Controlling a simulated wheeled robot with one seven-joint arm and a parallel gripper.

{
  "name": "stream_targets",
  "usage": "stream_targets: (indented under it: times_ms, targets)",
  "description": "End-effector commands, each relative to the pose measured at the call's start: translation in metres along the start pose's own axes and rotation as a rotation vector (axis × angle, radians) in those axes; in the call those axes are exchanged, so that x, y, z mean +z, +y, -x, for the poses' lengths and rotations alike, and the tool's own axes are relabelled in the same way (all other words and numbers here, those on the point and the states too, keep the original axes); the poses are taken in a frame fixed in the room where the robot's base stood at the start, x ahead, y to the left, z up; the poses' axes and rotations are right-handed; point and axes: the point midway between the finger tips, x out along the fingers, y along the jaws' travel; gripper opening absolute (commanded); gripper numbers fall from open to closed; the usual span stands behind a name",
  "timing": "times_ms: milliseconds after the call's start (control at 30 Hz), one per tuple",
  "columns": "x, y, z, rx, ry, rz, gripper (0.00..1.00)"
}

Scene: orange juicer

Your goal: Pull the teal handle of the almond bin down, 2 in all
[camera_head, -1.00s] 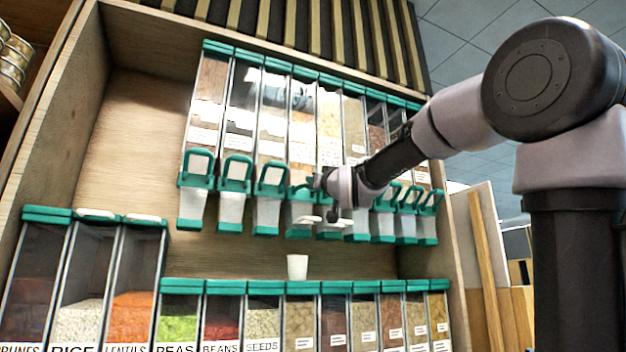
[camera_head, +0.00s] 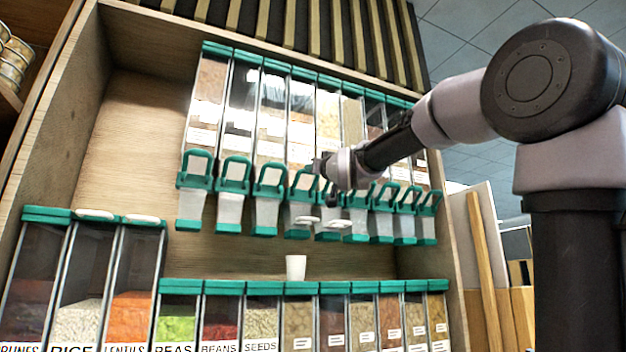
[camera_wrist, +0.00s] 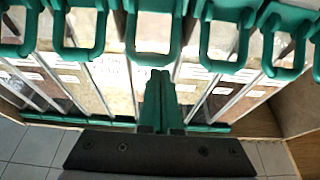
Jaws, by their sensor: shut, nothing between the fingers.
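A row of clear bins with teal handles hangs on the upper part of the wooden shelf. The label of the almond bin cannot be read, so I cannot tell which bin it is. My gripper (camera_head: 322,182) is at the middle of the row, beside the fourth handle (camera_head: 302,186) from the left, and hides much of the one to its right. In the wrist view, my gripper (camera_wrist: 159,75) is shut and empty. Its tips lie near the inner edge of a central teal handle (camera_wrist: 153,52); whether they touch cannot be told.
A white cup (camera_head: 296,267) stands below the row. Lower bins with teal lids (camera_head: 222,287) line the bottom, and taller bins (camera_head: 95,270) stand at left. Neighbouring handles (camera_wrist: 80,45) sit close on both sides. Two white oval pieces (camera_head: 307,220) show under the gripper.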

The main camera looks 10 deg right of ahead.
Motion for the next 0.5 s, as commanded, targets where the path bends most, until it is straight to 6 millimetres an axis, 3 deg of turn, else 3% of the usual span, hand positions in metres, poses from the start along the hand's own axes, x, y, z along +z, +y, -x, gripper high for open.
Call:
stream_targets:
  times_ms: [500]
  targets:
    - [0.043,0.001,0.079,0.001,0.004,0.002,0.00]
